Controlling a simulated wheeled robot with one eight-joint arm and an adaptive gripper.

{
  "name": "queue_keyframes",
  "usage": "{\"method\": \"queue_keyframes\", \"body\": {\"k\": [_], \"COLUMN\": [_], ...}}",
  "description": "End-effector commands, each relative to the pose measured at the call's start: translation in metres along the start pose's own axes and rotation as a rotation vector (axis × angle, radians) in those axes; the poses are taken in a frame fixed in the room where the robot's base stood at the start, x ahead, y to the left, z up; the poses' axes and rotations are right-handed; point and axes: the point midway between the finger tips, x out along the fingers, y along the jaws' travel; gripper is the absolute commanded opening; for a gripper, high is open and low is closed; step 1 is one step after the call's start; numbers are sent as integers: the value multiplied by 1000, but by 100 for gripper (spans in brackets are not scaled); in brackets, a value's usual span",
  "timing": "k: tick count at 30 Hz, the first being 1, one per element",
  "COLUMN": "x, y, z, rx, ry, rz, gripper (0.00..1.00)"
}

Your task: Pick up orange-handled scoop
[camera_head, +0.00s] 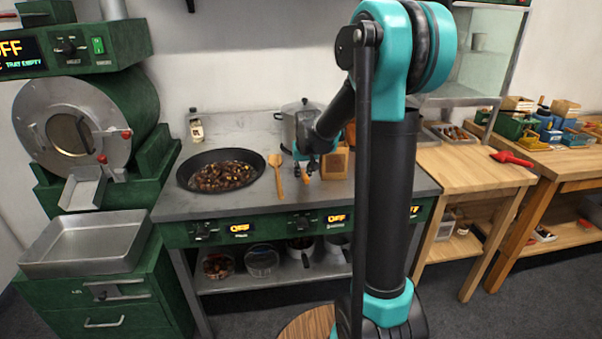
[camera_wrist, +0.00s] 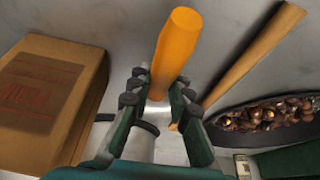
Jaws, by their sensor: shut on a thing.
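The orange handle of the scoop (camera_wrist: 176,45) stands between the two fingers of my gripper (camera_wrist: 160,95) in the wrist view. The fingers are shut on it. In the head view my gripper (camera_head: 306,170) is low over the counter, between the wooden spoon and the brown box. A little orange of the scoop (camera_head: 306,178) shows there at the fingertips. The rest of the scoop is mostly hidden by the gripper, so I cannot tell if it touches the counter.
A wooden spoon (camera_head: 276,172) lies left of my gripper, beside a dark pan (camera_head: 183,181) of chestnuts. A brown box (camera_head: 336,164) stands close on the right. A metal pot (camera_head: 299,112) is behind. A steel tray (camera_head: 60,262) is at far left.

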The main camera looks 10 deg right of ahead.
Motion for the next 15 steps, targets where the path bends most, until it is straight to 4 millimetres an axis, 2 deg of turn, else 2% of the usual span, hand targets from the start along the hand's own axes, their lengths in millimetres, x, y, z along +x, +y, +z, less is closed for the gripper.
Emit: {"method": "queue_keyframes", "body": {"k": [8,15], "x": [-2,-20], "y": [0,0], "z": [-1,-8], "rx": [0,0], "ry": [0,0], "rz": [0,0], "gripper": [0,0]}}
